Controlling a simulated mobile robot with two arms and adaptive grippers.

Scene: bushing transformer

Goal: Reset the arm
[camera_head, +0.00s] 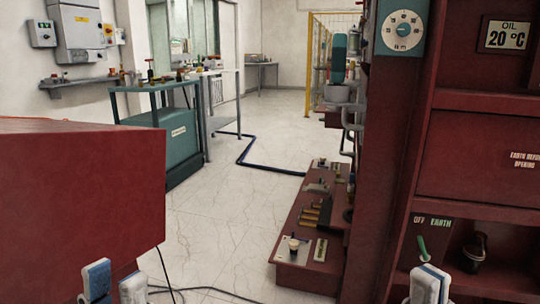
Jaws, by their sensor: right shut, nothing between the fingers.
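My left gripper (115,284) shows at the bottom left, in front of a red box-shaped surface. The arms behind both grippers are outside the view.
A red cabinet (480,160) with a dial (402,32) and an oil display (506,35) fills the right. A red block (80,190) stands at the left. A red ledge with fittings (305,277) lies beside the cabinet. Tiled floor (225,215) between them is mostly clear, with cables.

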